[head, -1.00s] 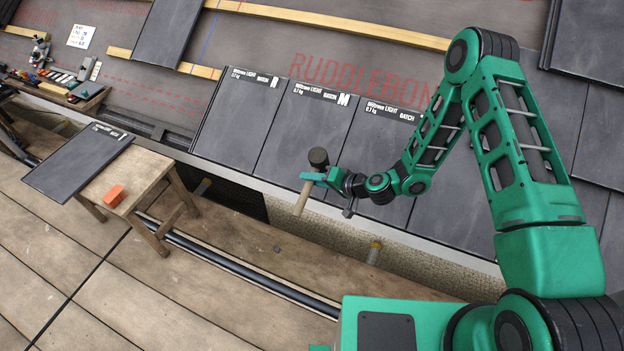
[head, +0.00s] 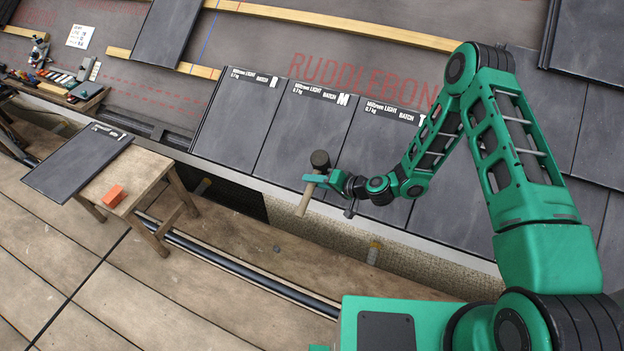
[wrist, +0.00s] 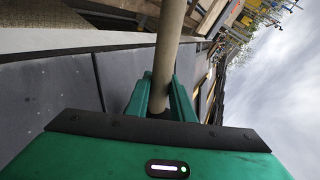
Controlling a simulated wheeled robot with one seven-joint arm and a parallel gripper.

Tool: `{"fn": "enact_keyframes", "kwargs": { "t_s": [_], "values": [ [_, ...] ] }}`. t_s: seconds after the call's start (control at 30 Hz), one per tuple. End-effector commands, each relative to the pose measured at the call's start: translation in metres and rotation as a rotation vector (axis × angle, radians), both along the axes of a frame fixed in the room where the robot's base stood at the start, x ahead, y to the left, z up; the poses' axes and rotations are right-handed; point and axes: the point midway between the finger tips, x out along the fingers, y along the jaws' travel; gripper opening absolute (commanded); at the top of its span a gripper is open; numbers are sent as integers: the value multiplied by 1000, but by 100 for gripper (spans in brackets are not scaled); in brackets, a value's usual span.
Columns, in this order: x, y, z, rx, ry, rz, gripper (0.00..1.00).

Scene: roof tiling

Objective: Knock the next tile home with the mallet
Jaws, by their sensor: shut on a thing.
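My gripper (head: 314,179) is shut on the wooden handle of the mallet (head: 304,199), whose dark head (head: 320,159) points up in the head view. The handle (wrist: 169,50) also shows between the green fingers in the wrist view; the mallet's head is not visible there. The mallet is in front of the lower part of the laid row of dark tiles, near the eaves. The row has a left tile (head: 232,117), a middle tile (head: 300,130) and a right tile (head: 372,150), all with white printed labels. I cannot tell whether the mallet touches a tile.
A loose dark tile (head: 75,165) lies on a wooden stool (head: 150,173) with an orange block (head: 115,196). A tool tray (head: 80,100) sits at the far left. Wooden battens (head: 330,25) cross the bare grey underlay. The plank floor (head: 190,300) is mostly clear.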

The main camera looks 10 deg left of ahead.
Motion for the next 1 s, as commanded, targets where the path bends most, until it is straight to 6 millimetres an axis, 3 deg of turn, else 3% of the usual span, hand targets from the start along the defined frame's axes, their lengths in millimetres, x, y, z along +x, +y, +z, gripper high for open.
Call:
{"fn": "enact_keyframes", "kwargs": {
  "t_s": [0.1, 0.5, 1.0],
  "values": [
    [15, -5, -25, 2, -2, -3, 0],
    [14, -5, -22, 0, -2, -2, 0],
    [-2, 2, 8, 3, -3, 0, 0]
  ]
}}
